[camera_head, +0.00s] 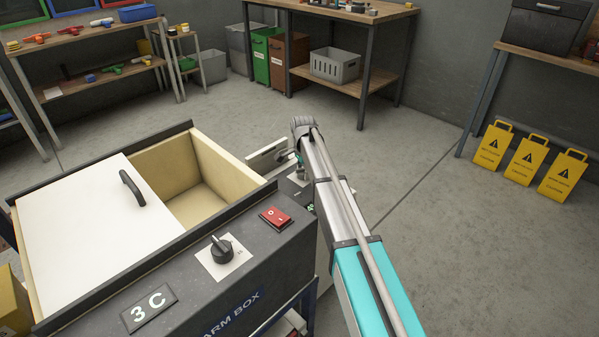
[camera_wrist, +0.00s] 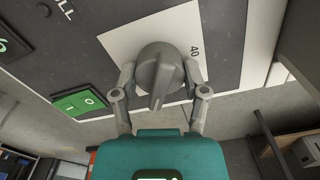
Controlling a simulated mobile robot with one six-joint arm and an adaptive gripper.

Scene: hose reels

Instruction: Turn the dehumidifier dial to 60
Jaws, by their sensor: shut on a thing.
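The grey dial (camera_wrist: 153,62) sits on a white plate (camera_wrist: 118,42) on a dark panel in the wrist view. A raised ridge on the dial runs toward the bottom of that picture. The mark "40" shows to the right of the dial; no "60" can be read. My gripper (camera_wrist: 160,76) has one finger on each side of the dial and is shut on it. In the head view my arm reaches over to this panel, and the dial and fingertips are mostly hidden behind it.
A green rocker switch (camera_wrist: 80,101) lies beside the dial plate. Yellow signs (camera_head: 527,160) stand right; the floor between is clear.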

